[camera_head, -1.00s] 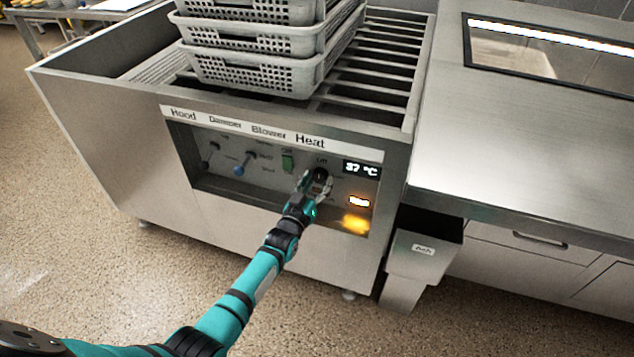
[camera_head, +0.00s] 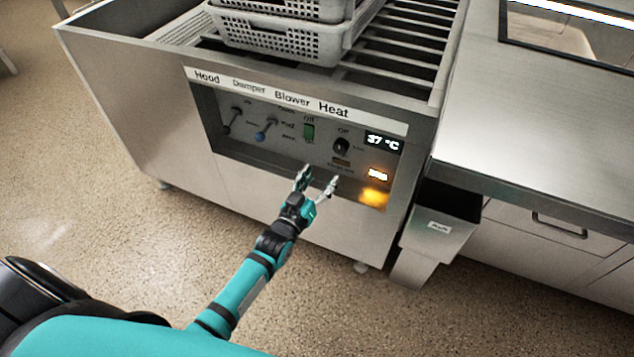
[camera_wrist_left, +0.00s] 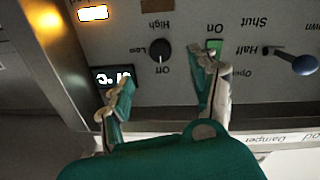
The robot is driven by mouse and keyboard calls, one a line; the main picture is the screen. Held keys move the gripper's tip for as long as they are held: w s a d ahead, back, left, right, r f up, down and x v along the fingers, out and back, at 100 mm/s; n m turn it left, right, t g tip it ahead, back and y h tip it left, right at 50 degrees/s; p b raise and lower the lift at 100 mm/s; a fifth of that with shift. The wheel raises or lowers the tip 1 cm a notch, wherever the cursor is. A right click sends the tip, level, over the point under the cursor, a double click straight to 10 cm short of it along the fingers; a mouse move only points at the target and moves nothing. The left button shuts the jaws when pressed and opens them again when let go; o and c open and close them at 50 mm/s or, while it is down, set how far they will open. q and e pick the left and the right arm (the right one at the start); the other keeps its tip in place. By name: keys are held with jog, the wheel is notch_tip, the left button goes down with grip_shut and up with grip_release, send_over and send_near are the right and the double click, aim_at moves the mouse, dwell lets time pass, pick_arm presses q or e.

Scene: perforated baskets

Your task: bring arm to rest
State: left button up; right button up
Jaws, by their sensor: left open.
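My left gripper (camera_head: 318,183) is open and empty in the head view, just below and in front of the heat knob (camera_head: 341,146). Its teal arm comes in from the lower left. In the left wrist view its two spread fingers (camera_wrist_left: 165,95) frame the panel, and the black knob (camera_wrist_left: 160,48) shows beyond them, apart from both. The control panel (camera_head: 225,165) carries labels Hood, Damper, Blower and Heat. The display (camera_head: 382,141) reads 37 °C. My right gripper is not in view.
White perforated baskets (camera_head: 280,40) are stacked on the slatted top of the steel unit. A blue-tipped damper lever (camera_head: 262,134) and a green blower switch (camera_head: 309,131) are on the panel. An ash bin (camera_head: 440,228) and a steel counter (camera_head: 540,130) stand at right. Floor at left is clear.

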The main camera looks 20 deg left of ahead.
pick_arm(q)
jog(key=shift+s+a, duration=0.1)
jog(key=shift+s, duration=0.6)
jog(key=s+d+f+m+g, duration=0.25)
jog(key=s+f+g, duration=0.85)
jog(key=s+f, duration=0.9)
jog(key=s+a+f+g+p, duration=0.1)
jog(key=s+f+g+p, duration=0.1)
jog(key=s+p, duration=0.3)
jog(key=s+a+f+m+g+y+p, duration=0.1)
jog(key=s+p, duration=0.5)
jog(key=s, duration=0.8)
jog(key=s+a+f+g+p, duration=0.2)
jog(key=s+f+g+p, duration=0.1)
jog(key=s, duration=0.6)
jog(key=f+p, duration=0.1)
jog(key=p, duration=0.1)
jog(key=shift+s+a+y+p, duration=0.15)
jog(key=shift+a+y+p, duration=0.15)
jog(key=shift+a, duration=0.1)
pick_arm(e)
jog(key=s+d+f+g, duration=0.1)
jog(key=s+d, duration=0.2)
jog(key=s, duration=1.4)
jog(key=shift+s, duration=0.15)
